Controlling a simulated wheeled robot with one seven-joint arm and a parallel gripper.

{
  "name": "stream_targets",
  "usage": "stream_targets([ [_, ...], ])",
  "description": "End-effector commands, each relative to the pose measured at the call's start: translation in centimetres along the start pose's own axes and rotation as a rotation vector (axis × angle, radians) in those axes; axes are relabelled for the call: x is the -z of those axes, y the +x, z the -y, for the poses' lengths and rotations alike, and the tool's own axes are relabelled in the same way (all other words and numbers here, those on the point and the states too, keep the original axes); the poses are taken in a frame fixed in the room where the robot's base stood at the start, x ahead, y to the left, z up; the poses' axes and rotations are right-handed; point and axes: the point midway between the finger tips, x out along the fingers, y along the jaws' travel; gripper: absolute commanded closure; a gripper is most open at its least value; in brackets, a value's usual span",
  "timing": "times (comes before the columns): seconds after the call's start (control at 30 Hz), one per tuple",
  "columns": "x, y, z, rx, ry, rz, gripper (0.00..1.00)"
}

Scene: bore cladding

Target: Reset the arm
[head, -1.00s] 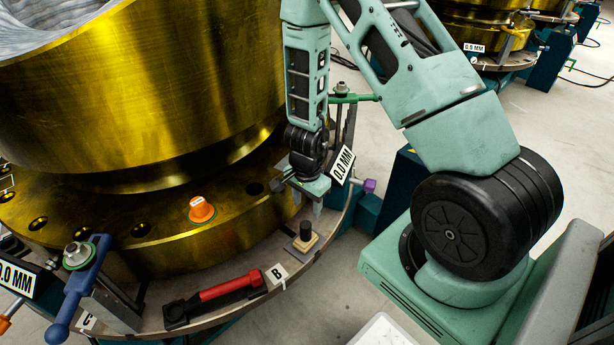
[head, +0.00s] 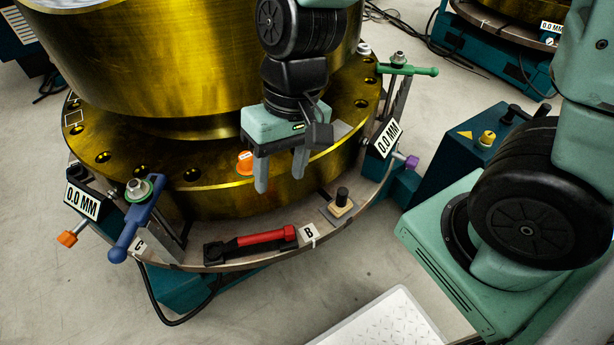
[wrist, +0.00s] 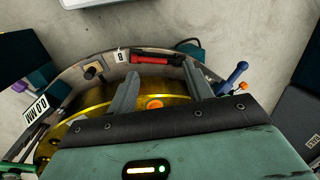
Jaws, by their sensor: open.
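My gripper (head: 281,172) is open and empty, its two grey fingers pointing down in front of the brass flange (head: 222,190). An orange cap (head: 245,162) sits on the flange, just left of the fingers in the head view. In the wrist view the orange cap (wrist: 154,103) shows between the two fingers (wrist: 166,88). The gripper appears apart from the cap. My arm is bent, with its wrist above the flange.
A red-handled tool (head: 252,243) lies on the ring ledge by label B (head: 309,233). A black-knobbed block (head: 340,206), a blue-handled clamp (head: 138,220) and a green-handled clamp (head: 405,69) stand around it. Open floor (head: 280,310) lies in front.

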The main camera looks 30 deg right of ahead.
Motion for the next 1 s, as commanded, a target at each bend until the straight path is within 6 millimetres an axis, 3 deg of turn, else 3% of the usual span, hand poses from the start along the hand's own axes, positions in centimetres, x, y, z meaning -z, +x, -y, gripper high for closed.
stream_targets([
  [0.1,-4.0,-2.1,1.5,-0.076,-0.296,0.001,0.49],
  [0.3,-7.0,-3.6,1.6,-0.173,-0.54,0.002,0.49],
  [0.53,-7.3,-6.3,2.1,-0.186,-0.566,0.002,0.49],
  [0.83,-7.6,-14.3,4.0,-0.184,-0.561,0.002,0.49],
  [1.0,-7.8,-17.1,4.6,-0.184,-0.56,0.002,0.49],
])
